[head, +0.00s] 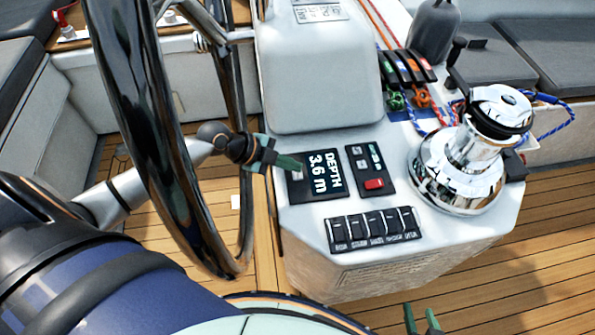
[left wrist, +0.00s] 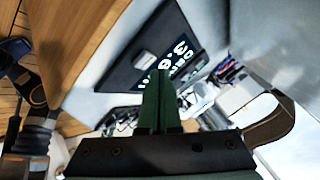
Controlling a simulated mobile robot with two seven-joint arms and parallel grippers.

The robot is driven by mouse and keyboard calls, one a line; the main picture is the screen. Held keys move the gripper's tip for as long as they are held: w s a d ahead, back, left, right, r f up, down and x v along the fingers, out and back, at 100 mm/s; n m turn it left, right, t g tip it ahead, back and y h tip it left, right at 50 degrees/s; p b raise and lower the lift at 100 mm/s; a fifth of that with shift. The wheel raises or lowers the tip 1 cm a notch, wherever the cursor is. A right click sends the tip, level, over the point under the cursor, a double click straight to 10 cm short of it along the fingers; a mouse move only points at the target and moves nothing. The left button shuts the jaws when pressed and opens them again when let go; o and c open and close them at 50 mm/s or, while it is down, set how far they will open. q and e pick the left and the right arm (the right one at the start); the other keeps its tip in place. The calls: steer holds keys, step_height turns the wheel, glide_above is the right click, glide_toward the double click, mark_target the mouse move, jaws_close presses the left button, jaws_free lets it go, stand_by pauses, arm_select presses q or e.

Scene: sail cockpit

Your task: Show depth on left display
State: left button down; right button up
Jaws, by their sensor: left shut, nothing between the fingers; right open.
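The left display (head: 318,176) is a dark panel on the white console, reading "DEPTH 3.6 m". My left gripper (head: 297,164) is shut and empty, its fingertips at the display's left edge. Whether they touch it cannot be told. In the left wrist view the shut fingers (left wrist: 158,92) point at the display (left wrist: 155,50), covering part of it. My right gripper (head: 423,318) shows only its open fingertips at the bottom edge of the head view, well below the console.
A panel with a red button (head: 373,184) sits right of the display, with a row of switches (head: 373,229) below. A chrome winch (head: 463,160) stands at right. The black steering wheel (head: 150,120) rises beside my left arm. Wooden deck (head: 480,270) lies around the console.

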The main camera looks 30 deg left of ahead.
mark_target(292, 176)
arm_select(q)
steer(key=shift+r, duration=0.1)
step_height(292, 176, up, 5)
steer(key=p, duration=0.4)
stand_by(1.0)
